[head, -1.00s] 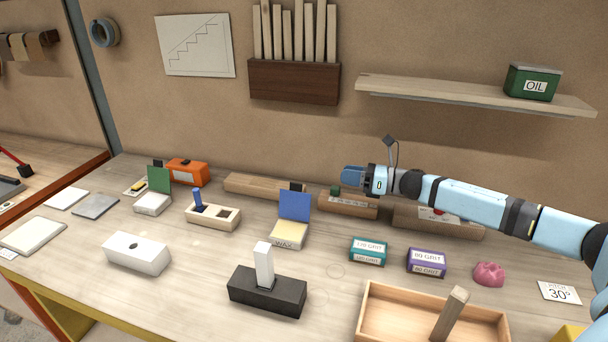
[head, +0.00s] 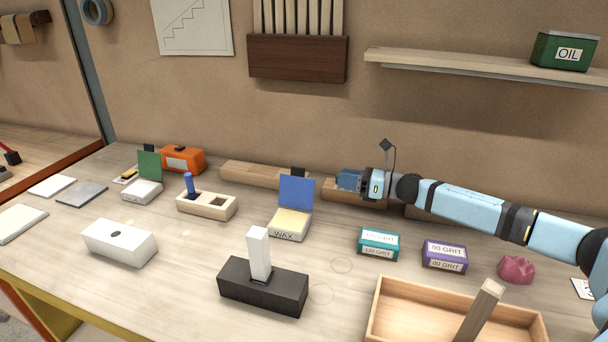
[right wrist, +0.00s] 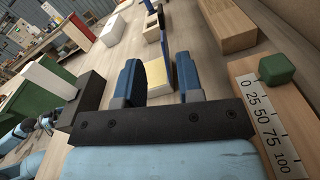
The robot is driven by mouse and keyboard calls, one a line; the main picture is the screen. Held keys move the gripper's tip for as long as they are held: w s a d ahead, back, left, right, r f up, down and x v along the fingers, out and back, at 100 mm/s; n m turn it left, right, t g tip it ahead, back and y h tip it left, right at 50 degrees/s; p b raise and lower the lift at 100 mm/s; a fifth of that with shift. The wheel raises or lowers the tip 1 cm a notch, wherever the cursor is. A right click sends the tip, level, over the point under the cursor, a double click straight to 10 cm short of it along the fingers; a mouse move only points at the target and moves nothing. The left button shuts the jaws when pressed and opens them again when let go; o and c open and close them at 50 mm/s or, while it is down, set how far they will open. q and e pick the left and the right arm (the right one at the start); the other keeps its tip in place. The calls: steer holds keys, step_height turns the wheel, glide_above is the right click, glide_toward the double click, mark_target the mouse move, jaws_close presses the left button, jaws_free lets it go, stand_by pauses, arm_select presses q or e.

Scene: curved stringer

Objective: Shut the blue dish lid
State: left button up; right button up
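The wax dish (head: 289,227) stands on the bench with its blue lid (head: 297,193) raised upright at the back. Pale yellow wax shows inside, and "WAX" is written on the front. My right gripper (head: 347,181) is to the right of the lid and a little behind it, apart from it. In the right wrist view its two blue fingers (right wrist: 160,82) are spread with nothing held between them. The yellow wax (right wrist: 156,73) and the blue lid (right wrist: 166,50), nearly edge-on, show beyond the gap. My left gripper is out of view.
A similar dish with a green lid (head: 149,165) stands open at left. A black block with a white upright (head: 260,252) is in front. Teal (head: 378,244) and purple (head: 444,256) grit boxes are right of the dish. Wooden blocks (head: 250,174) line the back.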

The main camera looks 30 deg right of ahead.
mark_target(304, 172)
steer(key=p+x, duration=0.1)
steer(key=x, duration=1.1)
steer(key=shift+c, duration=0.5)
jaws_close()
